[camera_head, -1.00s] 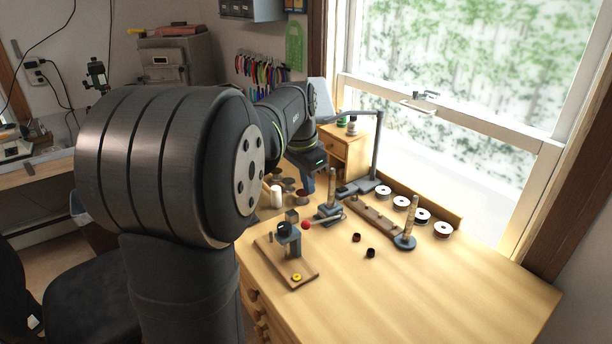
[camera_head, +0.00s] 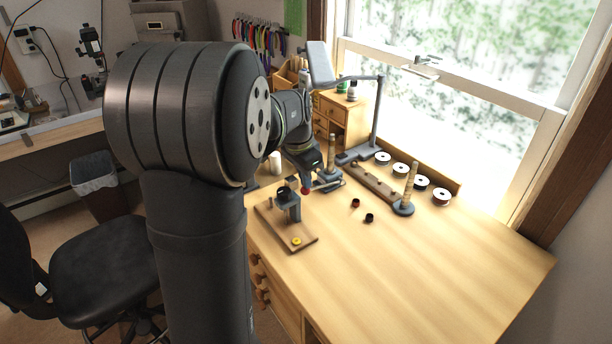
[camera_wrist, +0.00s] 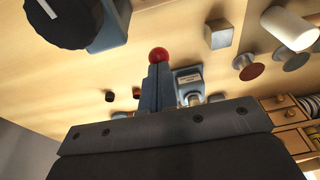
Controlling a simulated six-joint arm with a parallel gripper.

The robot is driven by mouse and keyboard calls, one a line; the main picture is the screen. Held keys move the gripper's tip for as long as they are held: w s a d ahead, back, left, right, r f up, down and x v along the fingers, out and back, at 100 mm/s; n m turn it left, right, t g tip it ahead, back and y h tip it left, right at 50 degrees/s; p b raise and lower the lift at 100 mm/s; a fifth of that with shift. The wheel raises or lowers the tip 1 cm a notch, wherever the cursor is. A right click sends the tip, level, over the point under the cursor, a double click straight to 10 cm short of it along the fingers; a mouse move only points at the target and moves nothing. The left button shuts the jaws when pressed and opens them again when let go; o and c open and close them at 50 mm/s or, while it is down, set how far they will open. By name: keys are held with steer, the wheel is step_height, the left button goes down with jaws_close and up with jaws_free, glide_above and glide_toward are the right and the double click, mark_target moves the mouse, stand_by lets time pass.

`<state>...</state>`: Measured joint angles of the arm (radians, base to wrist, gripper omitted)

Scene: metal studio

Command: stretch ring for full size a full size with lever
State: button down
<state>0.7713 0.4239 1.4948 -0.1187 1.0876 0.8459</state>
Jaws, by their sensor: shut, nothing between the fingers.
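The ring stretcher is a grey post (camera_head: 292,210) with a dark knob, on a wooden board (camera_head: 272,228). Its lever ends in a red ball (camera_head: 305,190), also seen in the wrist view (camera_wrist: 159,54). A small yellow ring-like piece (camera_head: 296,241) lies on the board's front end. In the wrist view the stretcher's black dial (camera_wrist: 63,18) is at upper left. My gripper (camera_wrist: 155,75) is shut and empty, its fingertips right at the red ball; whether they touch it I cannot tell. In the head view my wrist hides part of the scene behind the ball.
A tapered mandrel (camera_head: 332,150) stands behind the stretcher, another (camera_head: 409,185) to the right. Two small dark cups (camera_head: 355,203) (camera_head: 369,217) lie on the bench. Spools (camera_head: 422,183) line the window side. A white cylinder (camera_wrist: 286,27) stands nearby. The right front bench is clear.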

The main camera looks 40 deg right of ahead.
steer(key=shift+a+f, duration=0.25)
steer(key=shift+f, duration=0.3)
